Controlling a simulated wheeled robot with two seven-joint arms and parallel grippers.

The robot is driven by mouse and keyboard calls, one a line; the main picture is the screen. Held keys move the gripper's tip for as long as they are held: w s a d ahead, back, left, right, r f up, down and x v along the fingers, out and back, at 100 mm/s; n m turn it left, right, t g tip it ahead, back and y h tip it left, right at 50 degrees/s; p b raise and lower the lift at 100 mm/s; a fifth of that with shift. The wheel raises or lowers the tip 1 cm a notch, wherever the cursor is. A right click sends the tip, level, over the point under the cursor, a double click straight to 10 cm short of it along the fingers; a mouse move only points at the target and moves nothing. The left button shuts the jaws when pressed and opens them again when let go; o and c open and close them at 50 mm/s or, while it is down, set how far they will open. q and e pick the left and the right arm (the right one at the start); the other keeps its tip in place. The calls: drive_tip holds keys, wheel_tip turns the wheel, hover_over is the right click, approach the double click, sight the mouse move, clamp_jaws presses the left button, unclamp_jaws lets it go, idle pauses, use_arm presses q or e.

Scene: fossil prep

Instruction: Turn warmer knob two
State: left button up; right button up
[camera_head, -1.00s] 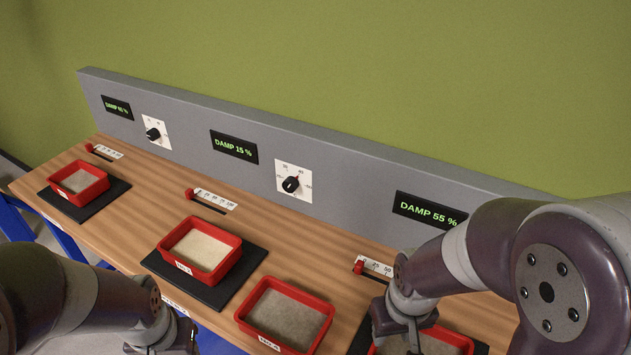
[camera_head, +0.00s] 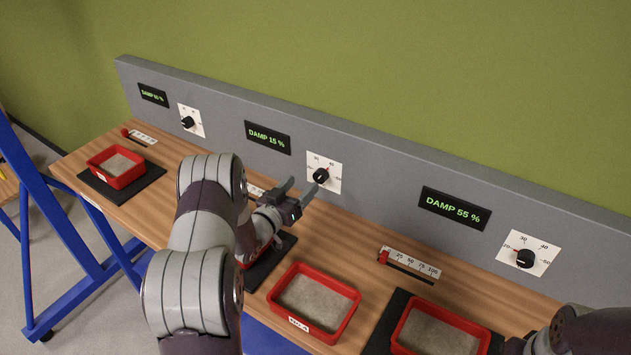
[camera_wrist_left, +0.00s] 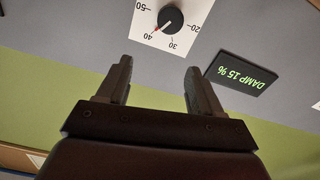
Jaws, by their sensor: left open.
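Warmer knob two is the black round knob (camera_head: 321,175) on a white dial plate (camera_head: 333,184) in the middle of the grey panel. It also shows in the left wrist view (camera_wrist_left: 171,19), upside down, with its pale pointer towards 40, where there is a red mark. The display beside it (camera_head: 268,137) reads DAMP 15 %. My left gripper (camera_head: 302,187) is open and empty, its fingers pointing at the panel just short of the knob. In the left wrist view the fingers (camera_wrist_left: 159,68) are apart, and the knob lies beyond their tips, not between them. My right gripper is out of view.
Other knobs sit on the panel at left (camera_head: 188,122) and right (camera_head: 525,259). Red trays of sediment stand on the wooden bench, one (camera_head: 354,317) in the front middle. My left arm hides the middle warmer's tray and part of its slider scale.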

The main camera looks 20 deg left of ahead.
use_arm(q)
approach(318, 179)
drive_tip(key=w, duration=0.2)
drive_tip(key=w+p, duration=0.1)
drive_tip(key=w, duration=0.1)
drive_tip(key=w+d, duration=0.1)
drive_tip(key=w, duration=0.2)
drive_tip(key=shift+w+d+p, duration=0.1)
drive_tip(key=shift+p, duration=0.25)
drive_tip(key=shift+w, duration=0.35)
drive_tip(key=c, duration=1.1)
